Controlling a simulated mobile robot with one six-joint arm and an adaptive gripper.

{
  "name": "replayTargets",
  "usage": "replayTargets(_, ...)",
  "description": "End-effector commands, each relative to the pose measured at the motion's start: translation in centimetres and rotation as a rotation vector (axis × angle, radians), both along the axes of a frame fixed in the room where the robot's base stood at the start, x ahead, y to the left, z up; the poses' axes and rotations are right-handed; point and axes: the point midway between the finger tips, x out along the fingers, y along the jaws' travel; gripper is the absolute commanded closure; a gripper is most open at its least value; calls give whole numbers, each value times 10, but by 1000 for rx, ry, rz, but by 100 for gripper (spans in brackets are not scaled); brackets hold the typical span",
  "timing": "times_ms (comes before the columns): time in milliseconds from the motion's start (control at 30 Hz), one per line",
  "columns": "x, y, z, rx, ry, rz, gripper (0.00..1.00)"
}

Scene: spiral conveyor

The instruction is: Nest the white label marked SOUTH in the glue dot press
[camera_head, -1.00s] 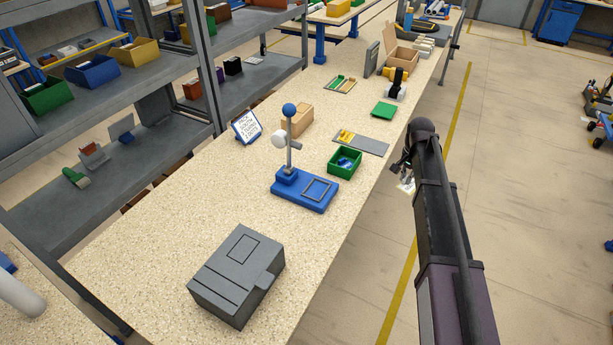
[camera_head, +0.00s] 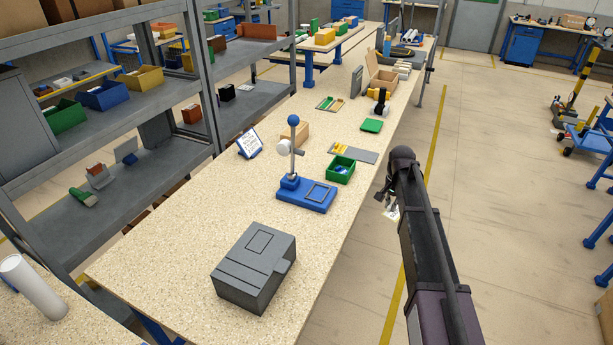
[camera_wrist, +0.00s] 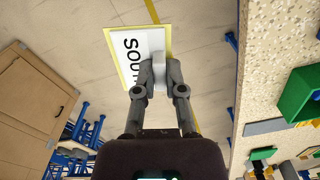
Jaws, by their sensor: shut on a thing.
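The white label (camera_wrist: 142,45) carries black letters, of which "SOU" reads clearly; the rest is hidden by my gripper. It has a yellow edge or backing. My gripper (camera_wrist: 166,74) is shut on it by a white tab. In the head view my gripper (camera_head: 386,199) hangs beyond the right edge of the workbench, with the label (camera_head: 392,213) small below it. The glue dot press (camera_head: 294,184) stands on the bench, left of my gripper. It has a blue base, a grey post with a blue ball and white knob, and an empty rectangular outline (camera_head: 318,193) on the base.
A grey box (camera_head: 254,268) sits nearer on the bench. A green bin (camera_head: 340,169), a grey strip with yellow pieces (camera_head: 360,154), a wooden block (camera_head: 295,134) and a small sign (camera_head: 249,143) surround the press. Open floor lies right of the bench.

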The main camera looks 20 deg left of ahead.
Motion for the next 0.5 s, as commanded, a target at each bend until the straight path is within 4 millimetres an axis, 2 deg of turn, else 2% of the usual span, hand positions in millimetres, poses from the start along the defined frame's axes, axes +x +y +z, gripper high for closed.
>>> replayTargets(500,-1,5,0,0,0,6,100)
